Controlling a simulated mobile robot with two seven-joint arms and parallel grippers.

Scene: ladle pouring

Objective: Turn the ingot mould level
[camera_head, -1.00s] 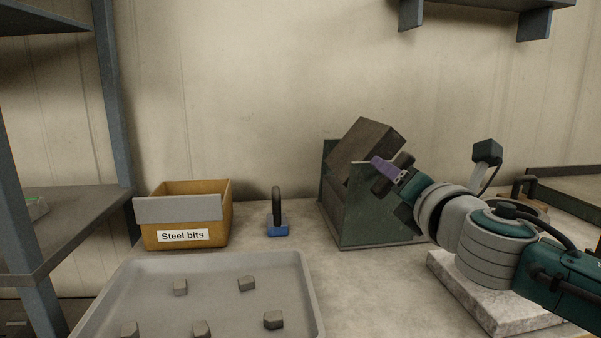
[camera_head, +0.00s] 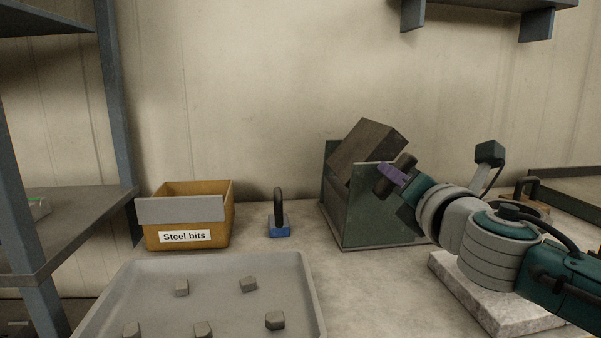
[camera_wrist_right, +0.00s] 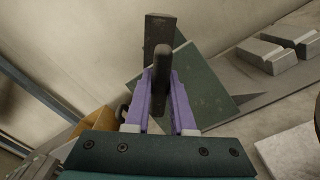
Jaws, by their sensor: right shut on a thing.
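The ingot mould (camera_head: 366,145) is a dark brown block, tilted steeply in a green stand (camera_head: 376,212) with upright side plates. A dark handle (camera_head: 406,160) sticks out on the mould's right side. My right gripper (camera_head: 391,174) is at this handle. In the right wrist view, its purple fingers (camera_wrist_right: 162,92) lie on either side of the dark handle (camera_wrist_right: 162,62), shut on it, with the mould (camera_wrist_right: 158,30) and the green stand (camera_wrist_right: 195,90) behind. My left gripper is out of view.
A cardboard box labelled "Steel bits" (camera_head: 185,237) and a blue block with a black handle (camera_head: 279,227) stand to the left. A grey tray (camera_head: 232,263) with several metal bits is in front. A pale slab (camera_head: 480,302) lies under my right arm. Bare bench shows between tray and stand.

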